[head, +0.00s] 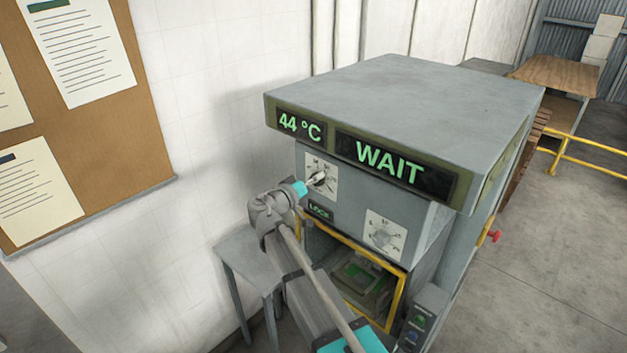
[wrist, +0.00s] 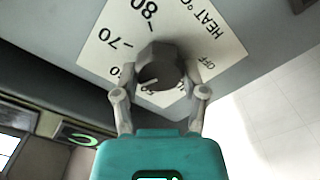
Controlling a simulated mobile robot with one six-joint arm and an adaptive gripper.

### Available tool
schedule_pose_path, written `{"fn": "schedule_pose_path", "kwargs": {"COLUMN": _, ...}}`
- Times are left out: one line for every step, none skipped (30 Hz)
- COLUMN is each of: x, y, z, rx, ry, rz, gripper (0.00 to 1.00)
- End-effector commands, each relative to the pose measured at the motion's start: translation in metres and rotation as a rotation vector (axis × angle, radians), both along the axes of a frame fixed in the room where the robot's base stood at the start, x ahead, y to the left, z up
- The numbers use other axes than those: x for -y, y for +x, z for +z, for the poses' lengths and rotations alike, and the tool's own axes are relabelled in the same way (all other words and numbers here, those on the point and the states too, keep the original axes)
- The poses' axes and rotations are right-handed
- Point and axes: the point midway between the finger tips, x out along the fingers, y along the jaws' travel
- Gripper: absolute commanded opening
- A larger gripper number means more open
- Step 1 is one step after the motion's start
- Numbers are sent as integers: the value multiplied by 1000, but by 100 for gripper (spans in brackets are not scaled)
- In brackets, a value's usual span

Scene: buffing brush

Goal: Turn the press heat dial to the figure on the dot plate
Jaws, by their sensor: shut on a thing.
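The heat dial is a dark faceted knob (wrist: 160,62) on a white scale plate (wrist: 105,48) marked HEAT °C, with OFF, 70 and 80 readable. The scale appears inverted in the wrist view. A pale line on the knob points toward the lower left there; its exact figure is hidden or unclear. My gripper (wrist: 161,92) is shut on the knob, one finger on each side. In the head view, my gripper (head: 309,185) reaches the upper left plate (head: 328,190) on the press front. I cannot make out a dot plate in either view.
The press (head: 400,90) shows 44 °C (head: 300,126) and WAIT (head: 391,163). A second dial (head: 383,236) sits lower right, with a yellow-framed opening (head: 400,300) below. A grey stand (head: 245,255) is at its left. A notice board (head: 100,150) hangs on the wall.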

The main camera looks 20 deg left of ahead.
Motion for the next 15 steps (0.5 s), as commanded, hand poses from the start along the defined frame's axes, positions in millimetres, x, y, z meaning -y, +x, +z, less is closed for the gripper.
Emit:
{"fn": "schedule_pose_path", "kwargs": {"x": -1, "y": 0, "z": 0, "rx": 7, "ry": 20, "rz": 2, "gripper": 8}}
{"fn": "schedule_pose_path", "kwargs": {"x": -1, "y": 0, "z": 0, "rx": 12, "ry": 32, "rz": 2, "gripper": 8}}
{"fn": "schedule_pose_path", "kwargs": {"x": -1, "y": 0, "z": 0, "rx": 17, "ry": 44, "rz": 2, "gripper": 8}}
{"fn": "schedule_pose_path", "kwargs": {"x": -1, "y": 0, "z": 0, "rx": 21, "ry": 53, "rz": 1, "gripper": 8}}
{"fn": "schedule_pose_path", "kwargs": {"x": -1, "y": 0, "z": 0, "rx": 24, "ry": 61, "rz": 1, "gripper": 8}}
{"fn": "schedule_pose_path", "kwargs": {"x": -1, "y": 0, "z": 0, "rx": 27, "ry": 68, "rz": 1, "gripper": 8}}
{"fn": "schedule_pose_path", "kwargs": {"x": -1, "y": 0, "z": 0, "rx": 28, "ry": 72, "rz": 1, "gripper": 8}}
{"fn": "schedule_pose_path", "kwargs": {"x": -1, "y": 0, "z": 0, "rx": 30, "ry": 76, "rz": 1, "gripper": 8}}
{"fn": "schedule_pose_path", "kwargs": {"x": -1, "y": 0, "z": 0, "rx": 32, "ry": 80, "rz": 1, "gripper": 8}}
{"fn": "schedule_pose_path", "kwargs": {"x": -1, "y": 0, "z": 0, "rx": 33, "ry": 83, "rz": 1, "gripper": 8}}
{"fn": "schedule_pose_path", "kwargs": {"x": -1, "y": 0, "z": 0, "rx": 33, "ry": 84, "rz": 1, "gripper": 8}}
{"fn": "schedule_pose_path", "kwargs": {"x": -1, "y": 0, "z": 0, "rx": 34, "ry": 85, "rz": 1, "gripper": 8}}
{"fn": "schedule_pose_path", "kwargs": {"x": -1, "y": 0, "z": 0, "rx": 33, "ry": 85, "rz": 2, "gripper": 8}}
{"fn": "schedule_pose_path", "kwargs": {"x": -1, "y": 0, "z": 0, "rx": 33, "ry": 85, "rz": 2, "gripper": 8}}
{"fn": "schedule_pose_path", "kwargs": {"x": -1, "y": 0, "z": 0, "rx": 33, "ry": 85, "rz": 2, "gripper": 8}}
